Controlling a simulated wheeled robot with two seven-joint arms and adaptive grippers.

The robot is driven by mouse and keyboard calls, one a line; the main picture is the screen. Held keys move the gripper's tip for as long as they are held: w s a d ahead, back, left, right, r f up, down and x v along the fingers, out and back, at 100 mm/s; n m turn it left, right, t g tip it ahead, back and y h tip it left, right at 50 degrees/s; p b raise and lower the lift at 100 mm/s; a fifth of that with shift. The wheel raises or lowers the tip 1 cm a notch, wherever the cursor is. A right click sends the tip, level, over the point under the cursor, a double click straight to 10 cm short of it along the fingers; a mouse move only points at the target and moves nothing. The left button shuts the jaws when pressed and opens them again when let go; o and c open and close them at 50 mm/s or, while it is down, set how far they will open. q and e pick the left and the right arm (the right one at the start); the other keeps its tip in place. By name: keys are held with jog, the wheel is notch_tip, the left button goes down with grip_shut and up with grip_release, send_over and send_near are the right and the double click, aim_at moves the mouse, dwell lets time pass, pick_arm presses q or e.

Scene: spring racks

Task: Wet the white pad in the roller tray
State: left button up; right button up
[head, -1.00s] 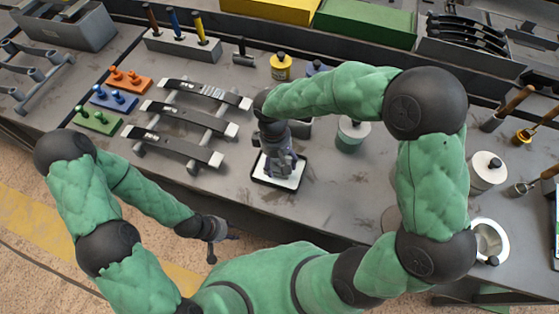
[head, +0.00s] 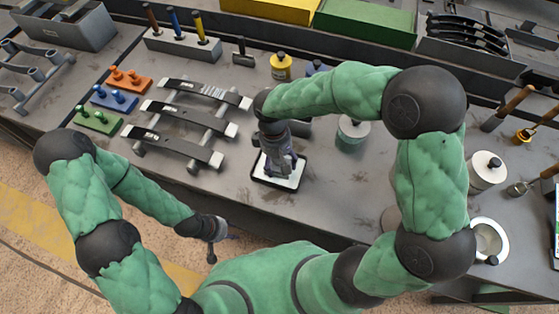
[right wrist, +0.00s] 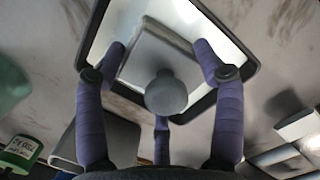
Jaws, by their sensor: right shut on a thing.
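A small black-rimmed tray (head: 262,184) with a white inside surface (head: 292,181) lies near the table's front edge; its rim also shows in the right wrist view (right wrist: 253,64). My right gripper (head: 280,160) points down over it. In the right wrist view its purple fingers (right wrist: 160,75) are shut around a grey block (right wrist: 152,52) with a round knob (right wrist: 166,95). The block is over the tray's white surface; its underside is hidden, so I cannot tell whether they touch. My left gripper (head: 216,243) hangs in front of the table, apart from everything; its fingers are too small to read.
A rack with several dark leaf springs (head: 180,150) stands left of the tray. A jar with a white lid (head: 354,128) stands to the right, and a yellow pot (head: 281,66) stands behind. Bare tabletop (head: 335,200) lies right of the tray.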

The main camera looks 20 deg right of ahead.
jog(key=shift+r+p, duration=1.75)
jog(key=shift+r, duration=0.4)
notch_tip(320, 180, up, 4)
jog(key=p, duration=0.3)
